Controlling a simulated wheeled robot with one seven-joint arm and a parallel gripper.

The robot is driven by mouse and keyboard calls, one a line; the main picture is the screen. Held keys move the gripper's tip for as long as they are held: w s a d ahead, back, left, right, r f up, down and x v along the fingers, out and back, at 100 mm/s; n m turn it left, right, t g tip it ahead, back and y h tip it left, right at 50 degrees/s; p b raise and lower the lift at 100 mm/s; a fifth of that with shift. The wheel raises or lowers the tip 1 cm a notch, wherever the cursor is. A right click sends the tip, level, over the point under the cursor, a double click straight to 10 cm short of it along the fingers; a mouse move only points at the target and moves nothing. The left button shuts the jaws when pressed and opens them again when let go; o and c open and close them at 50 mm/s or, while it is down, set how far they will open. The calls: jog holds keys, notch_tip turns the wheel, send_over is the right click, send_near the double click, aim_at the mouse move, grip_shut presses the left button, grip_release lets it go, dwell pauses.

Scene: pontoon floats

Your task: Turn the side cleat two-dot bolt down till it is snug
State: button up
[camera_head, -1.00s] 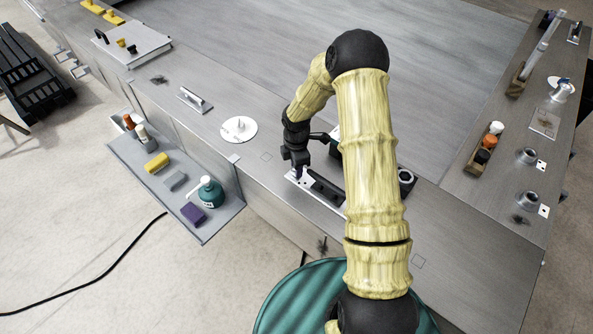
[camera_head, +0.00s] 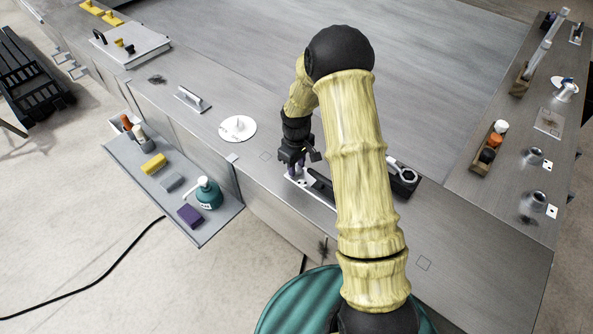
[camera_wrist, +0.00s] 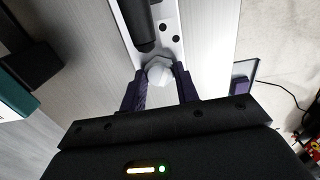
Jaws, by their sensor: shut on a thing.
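The side cleat is a black bar (camera_head: 320,187) on a pale plate (camera_head: 287,179) at the deck's near edge. In the wrist view the black bar (camera_wrist: 138,22) lies on the pale plate (camera_wrist: 171,14), which has two dark dots (camera_wrist: 169,33) beside the bar. The bolt has a grey head (camera_wrist: 158,69) at the plate's end, just past the bar's end. My gripper (camera_wrist: 159,76) is shut on the bolt head, with a dark purple finger on each side. In the head view my gripper (camera_head: 292,170) hides the bolt. Whether the head sits flush on the plate cannot be told.
A black holder with a ring-shaped item (camera_head: 403,178) stands right of my arm. A white disc (camera_head: 237,129) lies left of my gripper. A side shelf (camera_head: 210,231) holds a green bottle (camera_head: 207,192) and several blocks. The deck's middle is clear.

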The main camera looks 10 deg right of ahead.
aim_at(297, 168)
jog(key=m+b, duration=0.1)
jog(key=m, duration=0.8)
jog(key=o, duration=0.8)
jog(key=shift+m, duration=0.3)
jog(key=shift+r, duration=0.1)
jog(key=shift+r+p, duration=1.95)
jog(key=shift+r, duration=1)
